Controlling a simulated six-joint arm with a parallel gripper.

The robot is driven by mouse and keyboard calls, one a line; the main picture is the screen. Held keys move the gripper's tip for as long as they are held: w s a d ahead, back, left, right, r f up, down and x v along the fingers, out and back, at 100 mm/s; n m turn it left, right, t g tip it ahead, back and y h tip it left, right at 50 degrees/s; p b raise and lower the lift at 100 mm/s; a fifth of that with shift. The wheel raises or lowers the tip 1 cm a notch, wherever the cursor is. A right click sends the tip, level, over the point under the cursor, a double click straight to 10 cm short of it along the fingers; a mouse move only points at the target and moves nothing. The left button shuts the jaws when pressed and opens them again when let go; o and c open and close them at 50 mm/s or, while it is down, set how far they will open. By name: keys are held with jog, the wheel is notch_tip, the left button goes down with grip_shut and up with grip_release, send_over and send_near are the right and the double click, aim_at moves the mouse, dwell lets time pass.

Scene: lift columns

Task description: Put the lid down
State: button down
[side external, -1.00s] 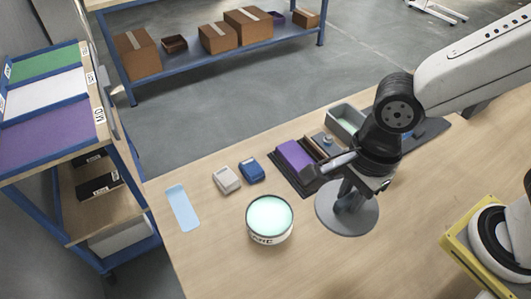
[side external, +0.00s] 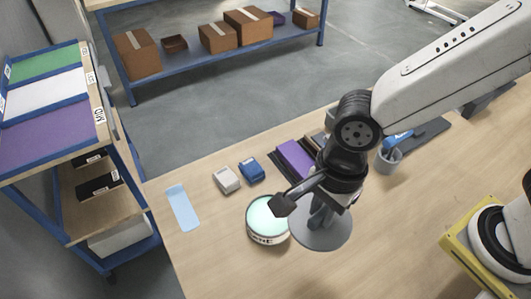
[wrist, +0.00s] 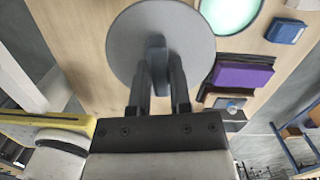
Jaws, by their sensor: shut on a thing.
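The grey round lid (side external: 326,241) hangs from my gripper (side external: 320,218), which is shut on the upright handle at its middle. In the wrist view the lid (wrist: 125,45) lies beyond the fingers (wrist: 158,75) and hides what is under it. A white tin (side external: 266,239) with pale mint contents and dark lettering stands on the table to the left of the lid. The tin's top (wrist: 230,12) is uncovered and partly cut off in the wrist view. The lid's left edge is near the tin's right side; I cannot tell the lid's exact height.
A purple block (side external: 294,158) on a dark tray, a blue box (side external: 251,169) and a white box (side external: 226,179) stand behind the tin. A light blue strip (side external: 182,208) lies left. A grey cup (side external: 388,160) stands right. Front table area is clear.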

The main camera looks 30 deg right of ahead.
jog(key=a+f+n, duration=0.2)
jog(key=a+f, duration=0.1)
jog(key=a, duration=0.3)
jog(key=shift+n, duration=0.3)
jog(key=shift+f, duration=0.1)
send_over(220, 256)
jog(key=d, duration=0.1)
jog(key=f, duration=0.8)
jog(key=shift+s+d+f, duration=0.15)
jog(key=shift+s+d, duration=0.05)
jog(key=shift+s, duration=0.2)
jog(key=shift+w+a+f, duration=0.35)
jog(key=shift+f, duration=0.15)
jog(key=shift+w+a+f, duration=0.15)
jog(key=shift+f, duration=1.65)
jog(key=shift+f, duration=0.15)
